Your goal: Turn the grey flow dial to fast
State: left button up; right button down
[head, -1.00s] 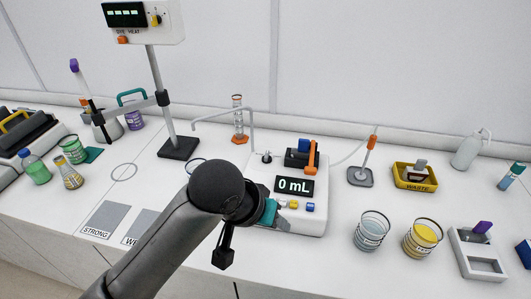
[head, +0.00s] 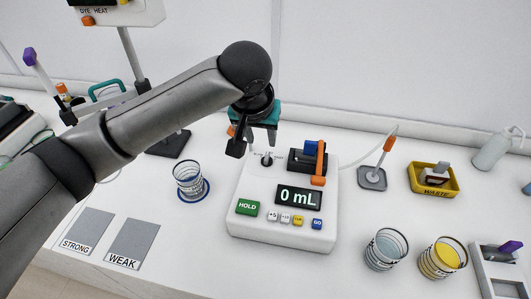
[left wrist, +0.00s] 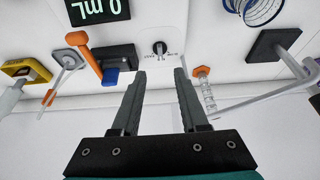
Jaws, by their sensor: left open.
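The small dark grey flow dial (head: 267,159) sits on the upper left of the top of the white dispenser (head: 246,190). In the left wrist view the dial (left wrist: 160,48) has tiny labels around it, too small to read. My left gripper (head: 262,142) is open and empty, pointing down at the back of the dispenser near the dial. In the left wrist view the dial lies just beyond the gap between the two fingertips (left wrist: 160,74). The fingers do not touch it. My right gripper is not in view.
Two beakers (head: 385,249) (head: 442,258) and a yellow waste tray (head: 433,190) are at right.

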aim_at(266, 159)
pick_arm(q)
jog(key=b+x, duration=0.1)
jog(key=x, duration=1)
jog(key=shift+d, duration=0.1)
jog(key=shift+w+f, duration=0.25)
jog(key=shift+f, duration=0.25)
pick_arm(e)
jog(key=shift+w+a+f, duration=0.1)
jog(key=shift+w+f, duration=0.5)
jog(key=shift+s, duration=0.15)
pick_arm(q)
jog(key=shift+c, duration=0.8)
grip_shut()
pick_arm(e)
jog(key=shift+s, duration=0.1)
